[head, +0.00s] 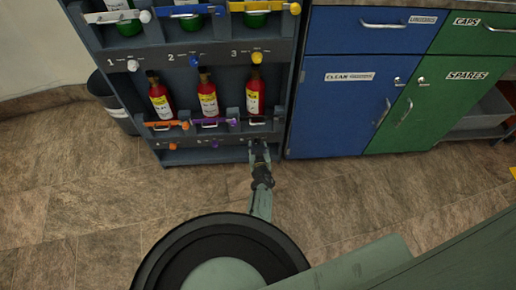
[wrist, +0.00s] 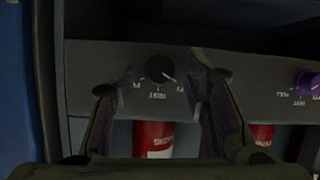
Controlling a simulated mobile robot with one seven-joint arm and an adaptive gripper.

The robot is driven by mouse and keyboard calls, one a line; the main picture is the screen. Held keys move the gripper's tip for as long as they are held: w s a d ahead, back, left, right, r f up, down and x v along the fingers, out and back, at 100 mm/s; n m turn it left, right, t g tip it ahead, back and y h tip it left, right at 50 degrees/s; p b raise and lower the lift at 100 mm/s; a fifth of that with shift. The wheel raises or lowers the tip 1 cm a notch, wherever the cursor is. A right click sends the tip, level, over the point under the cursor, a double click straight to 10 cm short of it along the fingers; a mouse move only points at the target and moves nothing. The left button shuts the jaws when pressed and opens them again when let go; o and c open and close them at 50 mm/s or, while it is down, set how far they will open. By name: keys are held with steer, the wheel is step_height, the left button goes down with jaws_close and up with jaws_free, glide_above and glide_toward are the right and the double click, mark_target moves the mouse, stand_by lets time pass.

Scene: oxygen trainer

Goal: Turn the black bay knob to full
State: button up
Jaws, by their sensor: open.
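My gripper (wrist: 161,80) is open, with one finger on each side of the knob and visible gaps between. Whether the fingertips reach past the knob's face I cannot tell. In the head view my gripper (head: 259,149) is at the lower right of the rack, and the knob cannot be made out there.
A purple knob (wrist: 308,83) is beside the black one in the wrist view. Red bottles (head: 208,98) stand in the rack (head: 215,62) above the lower knobs. A blue cabinet (head: 333,110) stands close on the right. The floor in front is clear.

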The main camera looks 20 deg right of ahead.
jaws_close()
stand_by(0.4)
